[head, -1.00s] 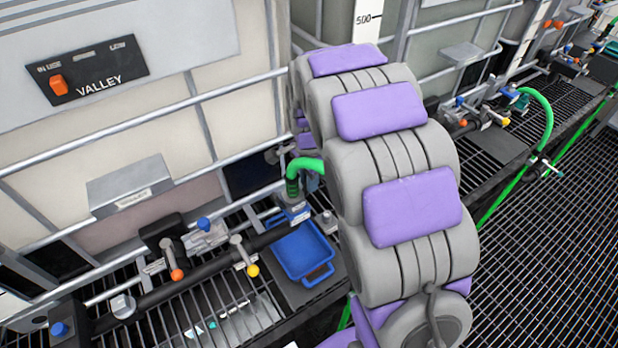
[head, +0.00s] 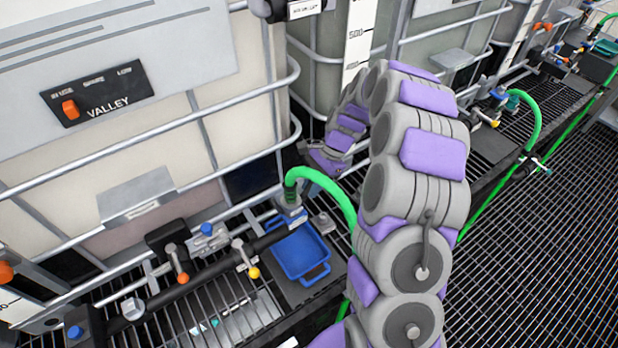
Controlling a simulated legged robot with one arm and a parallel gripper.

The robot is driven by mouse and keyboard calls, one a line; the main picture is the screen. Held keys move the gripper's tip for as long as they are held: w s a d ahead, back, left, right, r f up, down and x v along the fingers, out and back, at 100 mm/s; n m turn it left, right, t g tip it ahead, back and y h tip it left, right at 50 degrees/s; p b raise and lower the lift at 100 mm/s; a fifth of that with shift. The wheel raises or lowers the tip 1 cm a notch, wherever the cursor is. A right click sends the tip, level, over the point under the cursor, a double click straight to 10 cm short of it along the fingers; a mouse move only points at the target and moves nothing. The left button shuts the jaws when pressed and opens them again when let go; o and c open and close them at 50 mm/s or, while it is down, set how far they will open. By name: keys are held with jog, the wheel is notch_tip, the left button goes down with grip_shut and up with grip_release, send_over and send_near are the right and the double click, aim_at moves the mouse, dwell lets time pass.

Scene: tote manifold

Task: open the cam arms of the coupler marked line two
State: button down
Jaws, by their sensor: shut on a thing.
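A coupler (head: 291,212) joins the near end of a green hose (head: 325,180) to the black pipe, beside a blue tray. I cannot read a line number on it, nor tell how its cam arms stand. My arm rises from the bottom right, bends over and reaches down behind the hose. My gripper (head: 320,160) is small and partly hidden at its end, just beyond the hose arch and above the coupler. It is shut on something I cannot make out. Another hose (head: 541,115) runs to couplings further back at the right.
Valves with an orange knob (head: 183,278) and a yellow knob (head: 254,272) stand along the black pipe (head: 205,282). The blue tray (head: 326,270) lies on the grating. Caged totes and a VALLEY panel (head: 98,90) stand at the left. The grating walkway (head: 520,240) at the right is clear.

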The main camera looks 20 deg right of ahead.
jog(key=shift+w+d+f+g+y+p, duration=0.1)
jog(key=shift+d+f+g+y+p, duration=0.25)
jog(key=shift+y, duration=0.6)
jog(key=shift+w+d+f+g+y+p, duration=0.1)
jog(key=shift+f+g+y+p, duration=0.25)
jog(key=shift+y, duration=0.65)
jog(key=shift+d+f+g+y+p, duration=0.3)
jog(key=shift+f+y+p, duration=0.15)
jog(key=shift+y, duration=0.5)
jog(key=c, duration=1)
grip_release()
